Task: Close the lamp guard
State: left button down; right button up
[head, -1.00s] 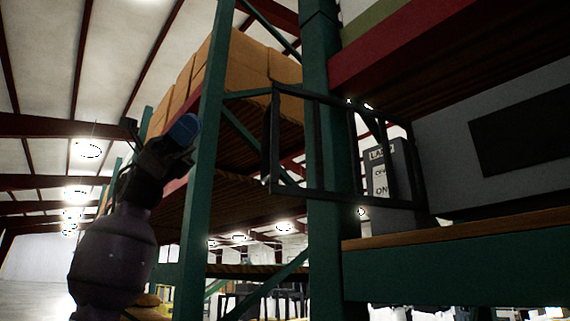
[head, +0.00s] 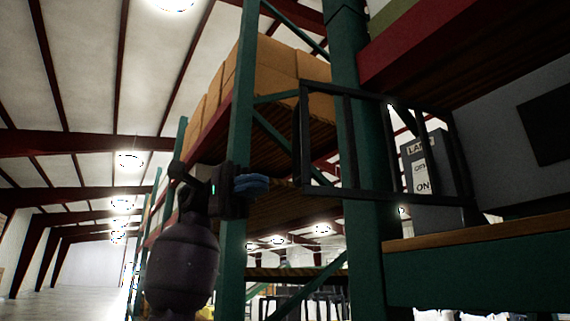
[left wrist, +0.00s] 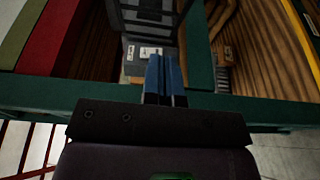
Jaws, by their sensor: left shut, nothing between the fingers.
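The lamp guard (head: 304,135) is a dark barred frame in the head view. It stands swung out to the left of a grey switch box (head: 433,215) with OFF and ON labels, so it looks open. My left gripper (head: 268,184), with blue fingers, is shut and empty just left of the guard's free edge, pointing right. A gap shows between them in the picture; depth is hard to judge. In the left wrist view the fingers (left wrist: 165,80) are together, with the grey box with white labels (left wrist: 135,60) beyond them. My right gripper is out of view.
A green rack post (head: 360,240) rises behind the guard, and another (head: 236,140) stands behind my left gripper. A shelf with a wooden edge (head: 480,230) carries the switch box. Cardboard boxes (head: 270,70) fill the rack behind. Open hall lies at left.

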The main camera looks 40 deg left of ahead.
pick_arm(q)
jog(key=s+d+p, duration=0.1)
jog(key=s+d, duration=0.2)
jog(key=d, duration=0.5)
jog(key=shift+s+d, duration=0.3)
jog(key=shift+d, duration=0.05)
jog(key=shift+d+f, duration=0.1)
